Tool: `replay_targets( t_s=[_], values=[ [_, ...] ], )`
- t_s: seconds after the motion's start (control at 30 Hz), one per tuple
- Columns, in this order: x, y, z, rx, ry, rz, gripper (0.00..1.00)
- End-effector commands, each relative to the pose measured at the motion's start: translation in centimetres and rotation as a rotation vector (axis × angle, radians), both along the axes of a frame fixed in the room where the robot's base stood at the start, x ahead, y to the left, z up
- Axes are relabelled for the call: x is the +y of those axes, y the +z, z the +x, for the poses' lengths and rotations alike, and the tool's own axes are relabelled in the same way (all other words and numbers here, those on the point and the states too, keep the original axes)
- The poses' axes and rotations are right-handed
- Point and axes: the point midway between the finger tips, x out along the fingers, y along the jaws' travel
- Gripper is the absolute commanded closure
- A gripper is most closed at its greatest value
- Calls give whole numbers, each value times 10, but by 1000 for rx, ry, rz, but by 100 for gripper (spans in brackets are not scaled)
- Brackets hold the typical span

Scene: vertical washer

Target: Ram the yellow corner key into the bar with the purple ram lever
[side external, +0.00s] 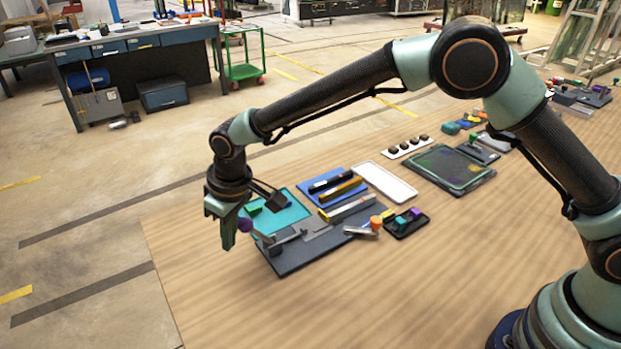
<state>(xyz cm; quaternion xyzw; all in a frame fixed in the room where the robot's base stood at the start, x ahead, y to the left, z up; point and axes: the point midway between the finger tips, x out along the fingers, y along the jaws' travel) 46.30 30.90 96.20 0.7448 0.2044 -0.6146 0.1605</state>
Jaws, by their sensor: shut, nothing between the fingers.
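My gripper (229,240) is shut and empty, pointing down at the left end of the dark grey fixture plate (318,245). The purple knob of the ram lever (244,225) shows just right of my fingers; I cannot tell whether they touch it. A grey bar (347,208) lies along the back of the plate. An orange knob (376,222) stands at the plate's right end. My gripper partly hides the lever.
Behind the plate are a teal mat (285,217) with a green piece and a blue tray (318,191) of bars. A white tray (385,181) and a dark tray of small coloured parts (407,229) lie to the right. The table's front is clear.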

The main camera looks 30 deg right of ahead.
Motion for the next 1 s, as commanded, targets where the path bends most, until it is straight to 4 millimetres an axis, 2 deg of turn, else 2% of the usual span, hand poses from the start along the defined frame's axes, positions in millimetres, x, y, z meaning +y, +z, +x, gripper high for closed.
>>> replay_targets(
  t_s=[0.37, 1.0],
  values=[
    [1, 2, 0, 0, 0, 0, 100],
    [1, 47, 0, -1, 0, 1, 100]
  ],
)
